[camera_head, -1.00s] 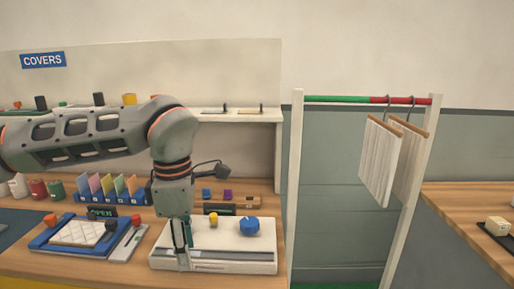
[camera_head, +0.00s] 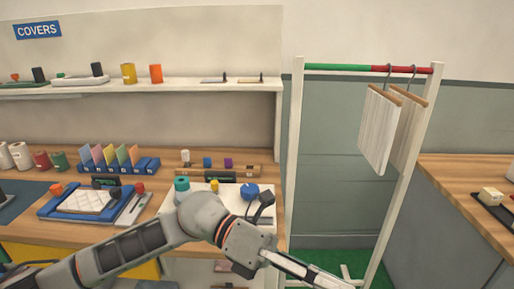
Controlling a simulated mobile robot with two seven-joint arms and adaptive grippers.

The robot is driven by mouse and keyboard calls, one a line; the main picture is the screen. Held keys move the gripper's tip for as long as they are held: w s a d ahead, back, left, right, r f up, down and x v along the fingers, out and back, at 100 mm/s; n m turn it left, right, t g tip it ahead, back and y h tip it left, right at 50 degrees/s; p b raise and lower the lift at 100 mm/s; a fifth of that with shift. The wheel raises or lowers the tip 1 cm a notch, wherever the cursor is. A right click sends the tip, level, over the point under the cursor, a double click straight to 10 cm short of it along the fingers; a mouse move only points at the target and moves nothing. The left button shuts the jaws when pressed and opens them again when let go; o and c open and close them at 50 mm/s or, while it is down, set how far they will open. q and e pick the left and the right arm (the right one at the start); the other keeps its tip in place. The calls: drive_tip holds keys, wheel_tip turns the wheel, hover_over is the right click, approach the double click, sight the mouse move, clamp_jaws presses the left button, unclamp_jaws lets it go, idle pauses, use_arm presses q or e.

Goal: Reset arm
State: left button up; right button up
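My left arm enters from the bottom left. Its gripper (camera_head: 318,277) points to the lower right, low in front of the rack, with its tips close to or past the bottom edge of the picture. No object shows in it, and I cannot tell whether the fingers are apart. My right gripper is out of view. A white quilted mattress (camera_head: 88,199) lies in a blue tray (camera_head: 52,213) on the wooden table. A white board (camera_head: 166,205) with a blue knob (camera_head: 250,190) and a yellow knob (camera_head: 214,186) is partly hidden behind my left arm.
A white rack (camera_head: 294,170) with a green and red bar (camera_head: 340,67) holds two hanging panels (camera_head: 378,130). A shelf (camera_head: 180,85) runs above the table (camera_head: 20,185). Another wooden table (camera_head: 470,190) stands at the right.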

use_arm(q)
drive_tip(key=w+a+r+n+t+h, duration=0.2)
drive_tip(key=w+n+t+h, duration=0.8)
drive_tip(key=n, duration=0.5)
drive_tip(key=w+a+f+n+t+y, duration=0.6)
drive_tip(key=a+f+n+t+y, duration=0.6)
drive_tip(key=n, duration=0.6)
drive_tip(key=s+a+f+n+t+y, duration=0.1)
drive_tip(key=a+f+n+y, duration=0.25)
drive_tip(key=f, duration=0.45)
drive_tip(key=s+a+f+n+t+y, duration=0.15)
drive_tip(key=a+f+n, duration=0.25)
drive_tip(key=f, duration=0.4)
drive_tip(key=s+a+f+n+g+y, duration=0.2)
drive_tip(key=s+a+f, duration=0.3)
drive_tip(key=f, duration=0.3)
drive_tip(key=s+a+f+n+g+y, duration=0.2)
drive_tip(key=s+a+f+g, duration=0.1)
drive_tip(key=s+a+f, duration=0.2)
wheel_tip(320, 180, down, 3)
drive_tip(key=s, duration=0.2)
drive_tip(key=shift+s+n+g+y, duration=0.35)
drive_tip(key=shift+s+y, duration=0.05)
drive_tip(key=shift+f, duration=0.1)
